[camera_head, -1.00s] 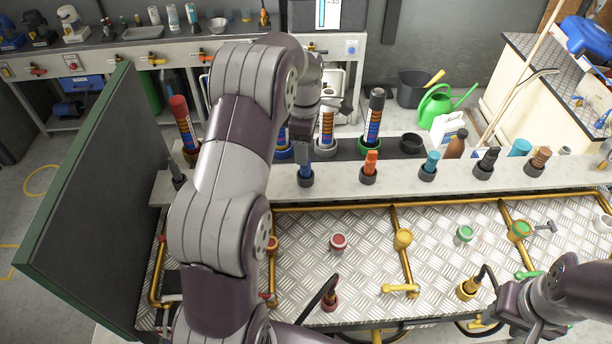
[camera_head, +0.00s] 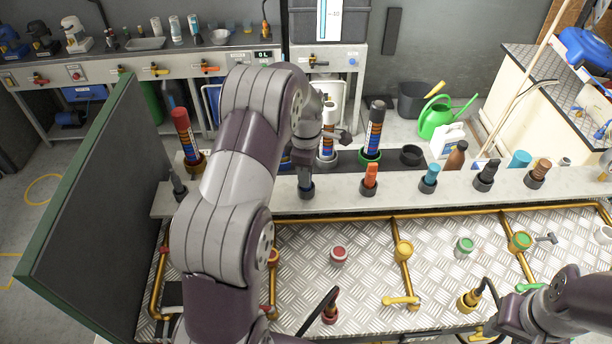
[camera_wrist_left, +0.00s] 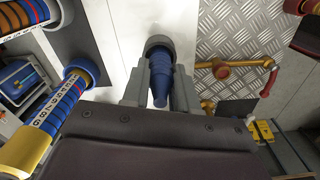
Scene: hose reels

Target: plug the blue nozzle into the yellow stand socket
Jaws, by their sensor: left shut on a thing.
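The blue nozzle (camera_wrist_left: 161,72) stands in a dark round holder (camera_wrist_left: 158,44) on the pale shelf, seen in the left wrist view. My left gripper (camera_wrist_left: 159,88) is shut on it, one finger on each side. In the head view my left gripper (camera_head: 304,172) reaches down to the shelf and mostly hides the nozzle; the holder (camera_head: 306,192) shows below it. A yellow-ringed socket (camera_head: 403,250) stands on the tread plate, right of and nearer than my left gripper. My right gripper (camera_head: 515,312) is at the lower right, its fingers unclear.
Other nozzles, orange (camera_head: 370,175), light blue (camera_head: 430,175) and black (camera_head: 488,172), stand along the shelf (camera_head: 400,195). A red socket (camera_head: 338,254) and a green socket (camera_head: 465,246) flank the yellow one. Striped columns (camera_head: 375,128) stand behind. A dark panel (camera_head: 90,190) is left.

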